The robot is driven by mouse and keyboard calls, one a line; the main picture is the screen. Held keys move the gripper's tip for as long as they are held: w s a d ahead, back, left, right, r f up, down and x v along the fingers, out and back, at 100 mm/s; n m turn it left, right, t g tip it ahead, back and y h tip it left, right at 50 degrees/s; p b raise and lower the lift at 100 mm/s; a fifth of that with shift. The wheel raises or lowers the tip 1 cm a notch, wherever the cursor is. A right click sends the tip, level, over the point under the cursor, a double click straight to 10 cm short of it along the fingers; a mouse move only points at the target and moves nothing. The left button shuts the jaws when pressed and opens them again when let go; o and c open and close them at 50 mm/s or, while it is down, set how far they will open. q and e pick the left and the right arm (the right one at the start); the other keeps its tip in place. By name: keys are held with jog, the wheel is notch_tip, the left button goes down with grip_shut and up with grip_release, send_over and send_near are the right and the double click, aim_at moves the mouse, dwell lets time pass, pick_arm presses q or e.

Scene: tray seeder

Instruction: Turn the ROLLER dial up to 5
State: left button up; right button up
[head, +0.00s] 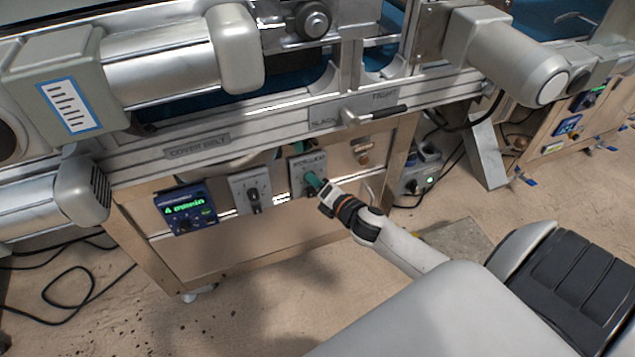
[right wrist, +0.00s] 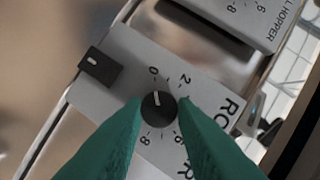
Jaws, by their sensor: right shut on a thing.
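The ROLLER dial (right wrist: 159,108) is a round black knob on a grey panel (right wrist: 118,48). Its white pointer line is turned to about the 0 mark. The marks 0, 2, 6 and 8 show around it; the 4 side is hidden by my finger. My right gripper (right wrist: 160,112) has its green fingertips on either side of the knob, shut on it. In the head view, my right gripper (head: 313,181) reaches the roller panel (head: 298,165) from the lower right and covers the knob. My left gripper is not in view.
A similar panel with a black knob (head: 253,197) sits left of the roller panel, then a blue box with a green display (head: 186,207). A black switch (right wrist: 100,67) is near the dial. A horizontal lever (head: 372,115) and a rail pass above. The floor in front is mostly clear.

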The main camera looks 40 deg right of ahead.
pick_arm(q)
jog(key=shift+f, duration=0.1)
pick_arm(e)
jog(key=shift+f, duration=0.1)
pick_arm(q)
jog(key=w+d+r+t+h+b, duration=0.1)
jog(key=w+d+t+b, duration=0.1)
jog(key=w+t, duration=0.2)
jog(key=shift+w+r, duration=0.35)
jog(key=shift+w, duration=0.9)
pick_arm(e)
jog(key=shift+a+f+m+t+h, duration=0.2)
jog(key=shift+m+t+h, duration=0.7)
jog(key=shift+m, duration=3.95)
jog(key=shift+f+m+t+h, duration=0.35)
jog(key=shift+m+t+h, duration=0.55)
jog(key=shift+m, duration=4)
jog(key=shift+a+f+m+t+h, duration=0.2)
jog(key=shift+m+t+h, duration=0.65)
jog(key=shift+m, duration=4)
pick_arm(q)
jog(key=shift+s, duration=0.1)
